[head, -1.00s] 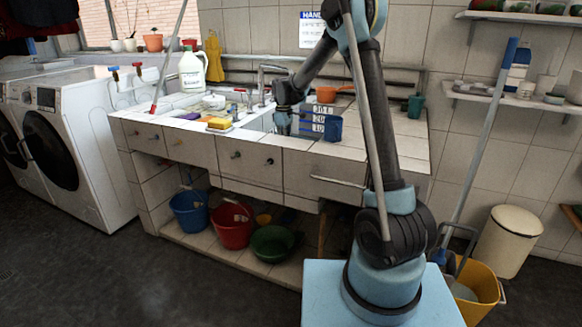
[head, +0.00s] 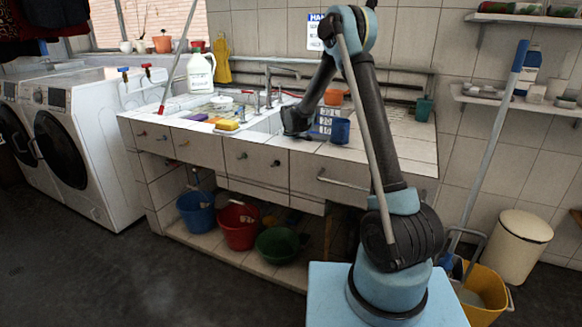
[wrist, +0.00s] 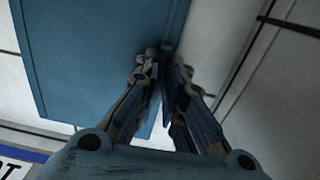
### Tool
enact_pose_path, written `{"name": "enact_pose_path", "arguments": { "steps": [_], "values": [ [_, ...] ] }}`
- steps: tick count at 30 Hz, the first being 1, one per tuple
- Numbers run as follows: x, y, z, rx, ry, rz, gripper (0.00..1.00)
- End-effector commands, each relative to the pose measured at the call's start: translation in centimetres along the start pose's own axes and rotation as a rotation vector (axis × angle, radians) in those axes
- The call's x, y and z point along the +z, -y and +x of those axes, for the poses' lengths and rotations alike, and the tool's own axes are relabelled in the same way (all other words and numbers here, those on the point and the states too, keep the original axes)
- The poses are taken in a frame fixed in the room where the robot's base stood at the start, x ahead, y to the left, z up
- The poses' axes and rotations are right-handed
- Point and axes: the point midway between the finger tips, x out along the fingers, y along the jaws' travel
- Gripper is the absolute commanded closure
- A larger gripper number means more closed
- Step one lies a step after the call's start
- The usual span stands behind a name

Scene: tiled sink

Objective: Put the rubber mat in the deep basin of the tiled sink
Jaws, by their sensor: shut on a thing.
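In the wrist view my gripper (wrist: 164,72) is shut on the edge of a flat blue sheet, the rubber mat (wrist: 95,55). The mat extends up and to the left from the fingers. In the head view my arm's black wrist (head: 297,121) is low at the sink opening, just right of the taps.
Sponges (head: 225,125) and a white jug (head: 200,72) are to the left. The right countertop (head: 395,135) is mostly clear.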

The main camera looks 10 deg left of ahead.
Motion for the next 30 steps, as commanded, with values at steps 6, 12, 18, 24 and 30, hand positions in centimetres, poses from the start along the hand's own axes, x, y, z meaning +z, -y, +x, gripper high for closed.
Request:
{"name": "enact_pose_path", "arguments": {
  "steps": [6,12,18,24,30],
  "values": [
    [0.0,0.0,0.1,0.0,0.0,0.0,0.81],
    [0.0,0.0,0.0,0.0,0.0,0.0,0.7],
    [0.0,0.0,-0.1,0.0,0.0,0.001,0.7],
    [0.0,0.0,-1.8,0.0,0.0,0.001,0.7],
    [0.1,0.0,-5.5,0.0,0.0,0.001,0.7]
  ]
}}
